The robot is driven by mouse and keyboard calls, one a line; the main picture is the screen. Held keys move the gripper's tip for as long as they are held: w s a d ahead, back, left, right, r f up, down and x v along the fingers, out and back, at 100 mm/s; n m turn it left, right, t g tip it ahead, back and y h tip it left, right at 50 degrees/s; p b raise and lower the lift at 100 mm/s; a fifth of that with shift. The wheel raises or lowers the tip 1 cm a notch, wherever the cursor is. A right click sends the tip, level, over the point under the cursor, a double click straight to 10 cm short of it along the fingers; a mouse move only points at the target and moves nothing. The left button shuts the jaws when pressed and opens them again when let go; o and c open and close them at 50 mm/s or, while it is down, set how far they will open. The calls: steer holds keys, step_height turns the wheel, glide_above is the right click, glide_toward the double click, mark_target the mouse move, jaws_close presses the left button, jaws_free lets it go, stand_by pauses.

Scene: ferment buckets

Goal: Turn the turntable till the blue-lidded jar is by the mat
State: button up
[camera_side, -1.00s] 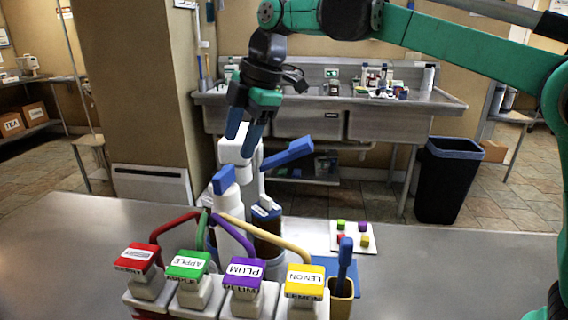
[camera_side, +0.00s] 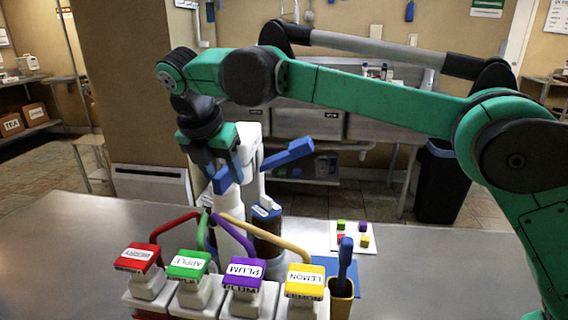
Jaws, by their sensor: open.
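My gripper (camera_side: 233,176) points down with its blue fingers apart, over the upper part of a white bottle behind the row of pump bottles. A dark brown jar with a blue, white-labelled lid (camera_side: 266,212) stands to the right of and below the fingers, apart from them. Its lower part is hidden behind the purple and yellow spouts. A blue mat (camera_side: 320,262) lies flat to the right of the jar, partly covered by the lemon pump and a tan cup.
Red, green, purple and yellow pump bottles (camera_side: 244,272) stand in front, spouts reaching back. A tan cup (camera_side: 342,297) holds a blue-handled tool. A white board (camera_side: 354,237) carries several coloured cubes. A white device with a blue handle (camera_side: 289,153) rises behind. Metal table is clear at left.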

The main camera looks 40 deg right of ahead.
steer(key=shift+d+f, duration=0.1)
steer(key=shift+f, duration=0.1)
jaws_close()
stand_by(1.4)
